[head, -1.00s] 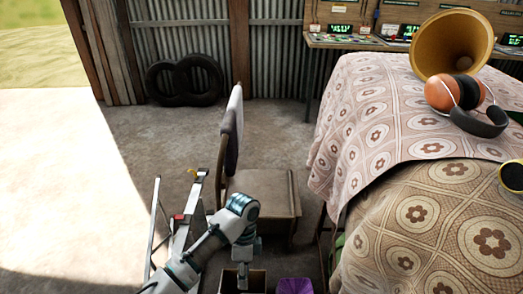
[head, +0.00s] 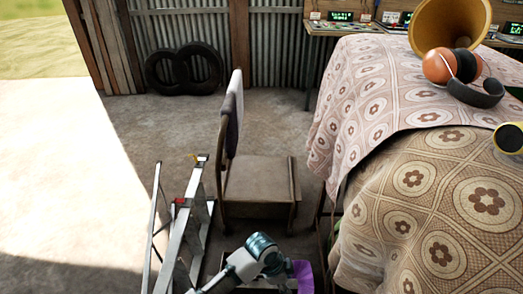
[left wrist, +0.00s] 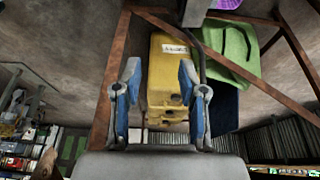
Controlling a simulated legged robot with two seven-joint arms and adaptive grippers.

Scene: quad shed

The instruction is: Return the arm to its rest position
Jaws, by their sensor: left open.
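My left arm (head: 258,262) comes in at the bottom of the head view, low in front of the chair. Its gripper cannot be made out there. In the left wrist view my left gripper (left wrist: 158,72) shows two blue-and-grey fingers spread apart, with nothing held between them. A yellow case (left wrist: 168,75) with a white label shows beyond the fingers, under a rusty frame; whether they touch it is unclear. My right gripper is in neither view.
A stepladder (head: 185,225) stands left of the arm and a wooden chair (head: 257,182) behind it. A cloth-covered table (head: 350,110) fills the right side, bearing headphones (head: 475,93) and a horn (head: 447,28). A purple item (head: 303,273) lies beside my arm. A green bag (left wrist: 228,45) is near the case.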

